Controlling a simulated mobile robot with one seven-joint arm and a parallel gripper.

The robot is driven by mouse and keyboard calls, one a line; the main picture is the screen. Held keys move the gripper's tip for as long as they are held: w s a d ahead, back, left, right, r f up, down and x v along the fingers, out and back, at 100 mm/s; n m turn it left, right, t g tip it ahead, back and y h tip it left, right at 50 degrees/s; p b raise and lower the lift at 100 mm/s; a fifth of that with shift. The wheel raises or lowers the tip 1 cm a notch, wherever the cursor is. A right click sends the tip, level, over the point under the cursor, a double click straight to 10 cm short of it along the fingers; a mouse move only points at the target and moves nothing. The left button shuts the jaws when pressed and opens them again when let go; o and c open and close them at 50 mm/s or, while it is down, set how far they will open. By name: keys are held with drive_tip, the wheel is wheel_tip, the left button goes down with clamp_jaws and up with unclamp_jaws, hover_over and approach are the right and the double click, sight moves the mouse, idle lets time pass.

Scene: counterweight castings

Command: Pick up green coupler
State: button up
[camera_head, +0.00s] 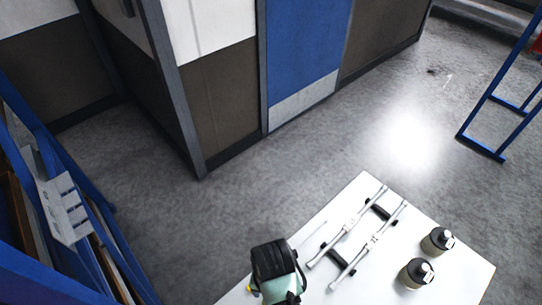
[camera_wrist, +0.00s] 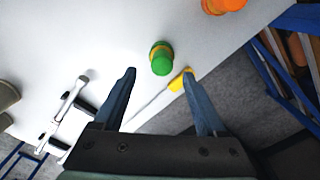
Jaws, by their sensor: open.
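The green coupler (camera_wrist: 161,60) stands on the white table in the wrist view, with a duller band around its middle. My gripper (camera_wrist: 159,74) is open, its two dark blue fingers spread wide with nothing held. The coupler shows just beyond and between the fingertips, a little nearer the right one; whether it touches either is not clear, but a gap shows on both sides. In the head view my own arm end covers that part of the table, and the coupler is hidden.
A yellow-handled tool (camera_wrist: 180,80) with a thin shaft lies by the right finger at the table edge. An orange piece (camera_wrist: 222,5) is farther off. On the white table (camera_head: 455,287), silvery bars (camera_head: 345,228) rest on a black holder beside two dark bottles (camera_head: 418,273).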

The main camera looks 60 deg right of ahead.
drive_tip(key=shift+a+f+p, duration=0.15)
drive_tip(key=shift+f+p, duration=0.35)
drive_tip(key=shift+f, duration=1.9)
clamp_jaws()
